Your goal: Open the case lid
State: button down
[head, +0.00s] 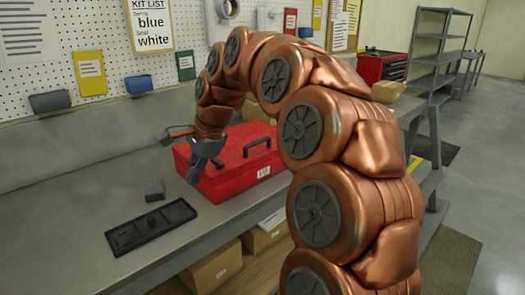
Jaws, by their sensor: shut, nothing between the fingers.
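The red case (236,177) sits on the grey workbench, its lid looking closed. I cannot tell whether the fingertips touch the case. My copper arm arches over the case and hides part of its back and right side.
A black tray (150,228) with compartments and a small dark grey block (154,190) lie on the bench left of the case. A pegboard (95,40) with bins and cards stands behind. Cardboard boxes (213,268) sit below the bench.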

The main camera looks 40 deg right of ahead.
jog(key=w+d+m+t+b, duration=0.1)
jog(key=w+d+m, duration=0.35)
jog(key=d, duration=0.35)
jog(key=m+t+h+b, duration=0.3)
jog(key=m, duration=1)
send_near(257, 152)
jog(key=shift+m, duration=0.25)
jog(key=p+x, duration=0.1)
jog(key=x, duration=0.4)
jog(key=shift+w+d+f+p, duration=0.1)
jog(key=shift+p, duration=0.25)
